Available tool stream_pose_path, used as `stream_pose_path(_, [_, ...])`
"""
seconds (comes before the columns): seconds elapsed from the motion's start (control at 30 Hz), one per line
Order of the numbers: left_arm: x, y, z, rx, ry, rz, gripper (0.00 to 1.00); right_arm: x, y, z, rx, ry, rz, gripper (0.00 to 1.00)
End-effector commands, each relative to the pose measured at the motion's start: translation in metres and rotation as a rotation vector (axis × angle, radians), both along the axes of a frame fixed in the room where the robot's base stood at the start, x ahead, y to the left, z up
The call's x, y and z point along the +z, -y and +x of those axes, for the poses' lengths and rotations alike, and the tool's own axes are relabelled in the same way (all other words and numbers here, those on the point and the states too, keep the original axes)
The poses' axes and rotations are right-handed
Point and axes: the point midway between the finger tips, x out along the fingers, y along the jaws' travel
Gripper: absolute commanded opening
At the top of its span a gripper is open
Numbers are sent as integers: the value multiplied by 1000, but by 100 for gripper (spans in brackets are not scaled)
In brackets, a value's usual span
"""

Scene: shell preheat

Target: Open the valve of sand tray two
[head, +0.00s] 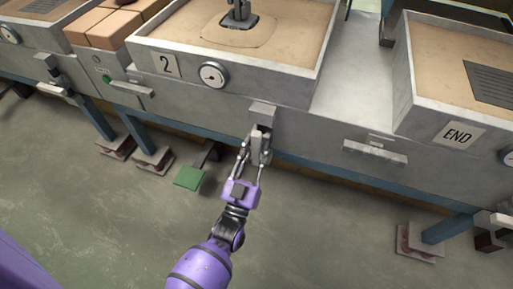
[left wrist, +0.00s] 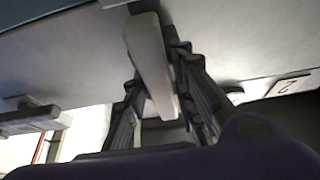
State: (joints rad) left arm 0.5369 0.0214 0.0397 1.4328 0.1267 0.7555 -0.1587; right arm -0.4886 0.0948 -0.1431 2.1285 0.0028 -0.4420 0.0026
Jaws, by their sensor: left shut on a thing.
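Sand tray two (head: 222,66) is a grey metal tray of tan sand with a "2" plate (head: 166,64) and a round gauge (head: 213,75) on its front. Its valve (head: 263,112) is a grey block with a lever, mounted on the bench front below the tray's right part. My left gripper (head: 254,155) is at the valve, shut on the lever. In the left wrist view the pale lever (left wrist: 148,50) runs down between the two dark fingers (left wrist: 165,105). The fingers partly hide the lever's lower end. My right gripper is not in view.
A tray marked "END" (head: 455,134) stands at the right, with a grey handle (head: 375,152) on the bench front left of it. Brown bricks (head: 115,27) lie left of tray two. A green pedal (head: 188,178) is near the floor. The floor in front is clear.

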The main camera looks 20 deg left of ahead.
Motion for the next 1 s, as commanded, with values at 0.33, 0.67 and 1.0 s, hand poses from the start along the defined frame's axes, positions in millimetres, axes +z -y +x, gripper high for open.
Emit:
stream_pose_path(0.33, [0, 0, 0, 0, 1, -3, 38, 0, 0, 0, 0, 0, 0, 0])
stream_pose_path(0.67, [0, 0, 0, 0, 1, 0, 38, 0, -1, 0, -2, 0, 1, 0])
stream_pose_path(1.0, [2, -2, 0, -1, 3, 447, 38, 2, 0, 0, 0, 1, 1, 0])
